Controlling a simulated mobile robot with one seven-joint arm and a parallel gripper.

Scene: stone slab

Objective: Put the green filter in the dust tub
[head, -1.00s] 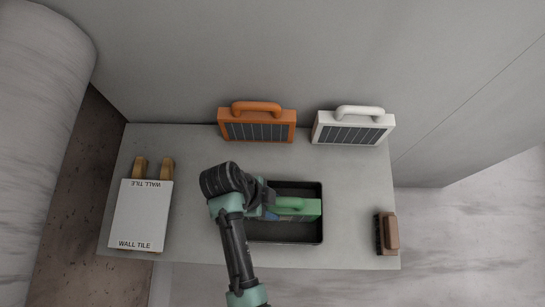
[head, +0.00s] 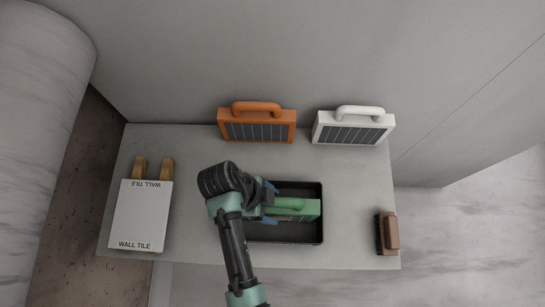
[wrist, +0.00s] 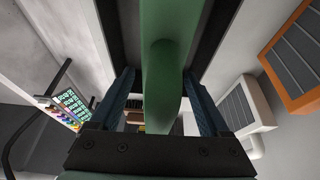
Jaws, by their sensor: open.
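The green filter (head: 300,208), with a handle on top, is inside the black dust tub (head: 319,237) on the stone slab. In the wrist view the green filter (wrist: 172,30) fills the upper middle, with its handle pointing toward my gripper. My gripper (head: 270,201) is at the left part of the tub, beside the handle's left end. In the wrist view its blue fingers (wrist: 163,100) are spread apart, one on each side of the handle, with gaps between. My arm hides the tub's left side.
An orange filter (head: 257,131) and a white filter (head: 352,134) stand along the back of the slab (head: 355,175). A wall tile box (head: 140,215) lies at the left, and a brown brush (head: 389,232) at the right edge. The slab between tub and brush is clear.

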